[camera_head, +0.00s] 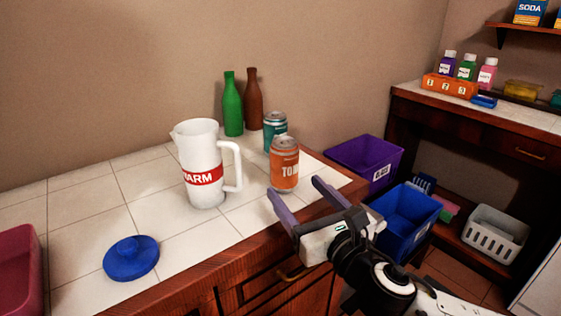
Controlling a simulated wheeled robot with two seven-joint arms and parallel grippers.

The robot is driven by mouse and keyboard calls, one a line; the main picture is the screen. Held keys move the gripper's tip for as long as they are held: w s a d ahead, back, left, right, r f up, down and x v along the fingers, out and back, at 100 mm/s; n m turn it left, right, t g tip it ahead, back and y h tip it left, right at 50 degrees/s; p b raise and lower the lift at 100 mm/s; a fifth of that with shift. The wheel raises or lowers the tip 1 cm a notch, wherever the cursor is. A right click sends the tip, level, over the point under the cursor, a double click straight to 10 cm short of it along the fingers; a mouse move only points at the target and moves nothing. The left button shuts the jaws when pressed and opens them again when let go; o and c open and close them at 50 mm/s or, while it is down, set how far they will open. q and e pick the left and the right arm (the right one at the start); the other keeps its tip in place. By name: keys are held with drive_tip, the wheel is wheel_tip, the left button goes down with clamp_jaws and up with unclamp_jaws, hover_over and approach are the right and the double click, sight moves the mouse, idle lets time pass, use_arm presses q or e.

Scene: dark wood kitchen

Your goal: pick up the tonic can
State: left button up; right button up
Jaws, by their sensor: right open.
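The tonic can (284,168) is orange with white lettering and stands upright on the white tiled counter, near its right front edge. My right gripper (298,189) is open and empty. Its two purple-grey fingers point toward the can from the front right. In the picture one fingertip is just below the can and the other is to its right. I cannot tell whether either finger touches it. My left gripper is not in view.
A teal can (274,127) stands close behind the tonic can. A white pitcher (201,160) stands to its left, with a blue lid (131,258) in front. Green (233,105) and brown (253,98) bottles stand behind. Purple (366,158) and blue (407,221) bins are at right.

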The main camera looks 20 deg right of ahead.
sight(291, 175)
drive_tip(key=shift+w+a, duration=0.1)
drive_tip(key=shift+w, duration=0.65)
drive_tip(key=shift+w+r, duration=0.15)
drive_tip(key=shift+w, duration=0.8)
drive_tip(key=w, duration=0.4)
drive_tip(key=shift+w+a+r, duration=0.1)
drive_tip(key=shift+w+r, duration=0.05)
drive_tip(key=shift+r, duration=0.1)
drive_tip(key=shift+w, duration=0.2)
drive_tip(key=shift+c, duration=1.4)
drive_tip(key=c, duration=0.9)
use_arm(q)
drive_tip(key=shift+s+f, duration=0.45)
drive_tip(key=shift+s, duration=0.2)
use_arm(e)
drive_tip(key=shift+r, duration=0.15)
